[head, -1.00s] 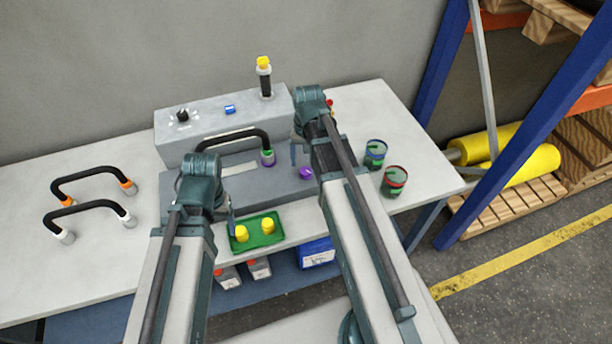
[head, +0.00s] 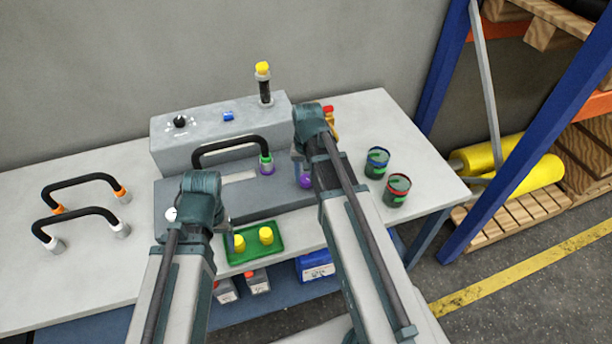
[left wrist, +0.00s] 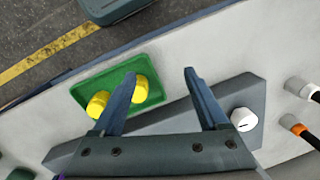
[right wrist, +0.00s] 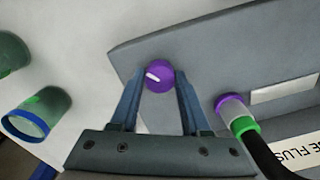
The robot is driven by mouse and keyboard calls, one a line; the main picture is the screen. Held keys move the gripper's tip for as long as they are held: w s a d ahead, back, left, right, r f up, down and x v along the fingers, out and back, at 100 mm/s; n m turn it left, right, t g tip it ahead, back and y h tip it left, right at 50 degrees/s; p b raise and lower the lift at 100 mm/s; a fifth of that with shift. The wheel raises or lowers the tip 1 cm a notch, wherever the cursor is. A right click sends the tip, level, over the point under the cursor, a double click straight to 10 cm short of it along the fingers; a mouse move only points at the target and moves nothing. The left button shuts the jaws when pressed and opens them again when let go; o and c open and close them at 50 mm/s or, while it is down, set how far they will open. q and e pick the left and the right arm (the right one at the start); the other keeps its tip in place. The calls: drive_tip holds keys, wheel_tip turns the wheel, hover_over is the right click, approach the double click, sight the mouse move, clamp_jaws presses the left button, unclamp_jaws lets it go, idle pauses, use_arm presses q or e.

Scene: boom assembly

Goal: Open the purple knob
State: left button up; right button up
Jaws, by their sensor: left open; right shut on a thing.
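The purple knob (head: 305,181) is on the right part of the grey panel (head: 240,196). In the right wrist view the purple knob (right wrist: 158,77), with a white pointer mark, sits between the fingertips of my right gripper (right wrist: 158,84). The right gripper is shut on it, one finger on each side. In the head view the right arm partly hides the knob. My left gripper (left wrist: 160,76) is open and empty, above the front edge of the panel, between the green tray and a white knob (left wrist: 243,119).
A green tray (head: 273,250) with yellow caps is in front of the panel. A black hose (head: 228,142) ends in a green and purple fitting (right wrist: 231,110) beside the purple knob. Two cans (head: 377,162) (head: 397,188) stand to the right.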

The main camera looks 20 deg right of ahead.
clamp_jaws()
drive_tip(key=shift+n, duration=0.3)
drive_tip(key=n, duration=0.3)
drive_tip(key=shift+d+n, duration=0.1)
drive_tip(key=shift+n, duration=2)
drive_tip(key=o, duration=1)
unclamp_jaws()
